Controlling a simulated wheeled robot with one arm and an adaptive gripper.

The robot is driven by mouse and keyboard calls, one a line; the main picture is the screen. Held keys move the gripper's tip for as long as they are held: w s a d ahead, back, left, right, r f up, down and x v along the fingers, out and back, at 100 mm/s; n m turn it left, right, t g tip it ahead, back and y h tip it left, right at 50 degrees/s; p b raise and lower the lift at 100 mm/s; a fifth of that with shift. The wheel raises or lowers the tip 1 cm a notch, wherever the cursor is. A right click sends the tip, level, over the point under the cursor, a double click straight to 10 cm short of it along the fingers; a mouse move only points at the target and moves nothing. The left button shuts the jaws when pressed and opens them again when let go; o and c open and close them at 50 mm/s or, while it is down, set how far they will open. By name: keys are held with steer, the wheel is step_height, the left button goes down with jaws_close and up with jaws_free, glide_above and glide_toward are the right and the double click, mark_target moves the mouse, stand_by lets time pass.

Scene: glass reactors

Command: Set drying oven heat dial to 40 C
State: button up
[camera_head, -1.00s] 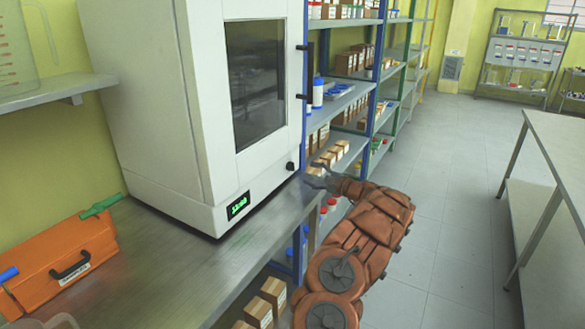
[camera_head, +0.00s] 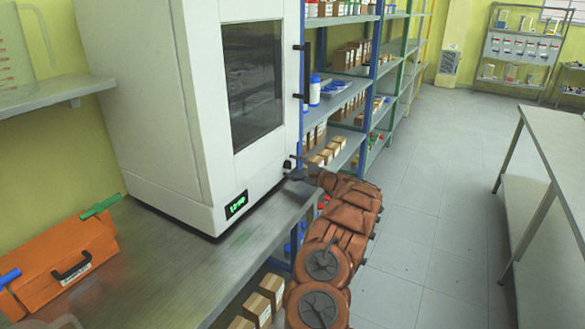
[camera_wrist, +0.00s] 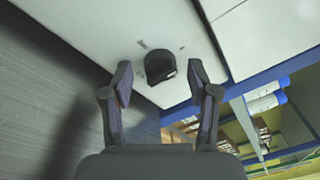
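The drying oven (camera_head: 160,100) is a tall white cabinet with a dark window, standing on the metal bench. Its green digital display (camera_head: 236,205) is at the lower front. The heat dial is a small black knob right of the display; in the head view (camera_head: 287,170) it is partly hidden by my gripper (camera_head: 291,170). In the wrist view the dial (camera_wrist: 159,67) sits ahead of and between the spread fingers of my gripper (camera_wrist: 160,80). The fingers are open and appear apart from it. The dial's scale is too small to read.
An orange toolbox (camera_head: 62,265) lies on the bench (camera_head: 165,275) at the left. Blue-framed shelves (camera_head: 345,100) with boxes and bottles stand just right of the oven. A white table (camera_head: 555,150) is at the far right, with clear floor (camera_head: 440,190) between.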

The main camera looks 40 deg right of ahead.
steer(key=c, duration=1)
steer(key=shift+c, duration=0.2)
steer(key=shift+f+m+b, duration=0.1)
steer(key=shift+m+b, duration=0.25)
steer(key=shift+m, duration=0.05)
steer(key=shift+m+b, duration=0.45)
steer(key=shift+m, duration=0.55)
steer(key=m, duration=0.2)
steer(key=m+g, duration=0.1)
steer(key=m, duration=0.1)
steer(key=shift+r+p, duration=0.25)
steer(key=shift+p, duration=0.15)
steer(key=m+y+p, duration=0.1)
steer(key=m+p, duration=0.1)
steer(key=m, duration=0.3)
steer(key=shift+r+g+p, duration=0.1)
steer(key=shift+g+p, duration=0.3)
steer(key=m+y+p, duration=0.1)
steer(key=m+p, duration=0.1)
steer(key=m, duration=0.2)
steer(key=shift+w+d+g, duration=0.1)
steer(key=shift+g, duration=0.2)
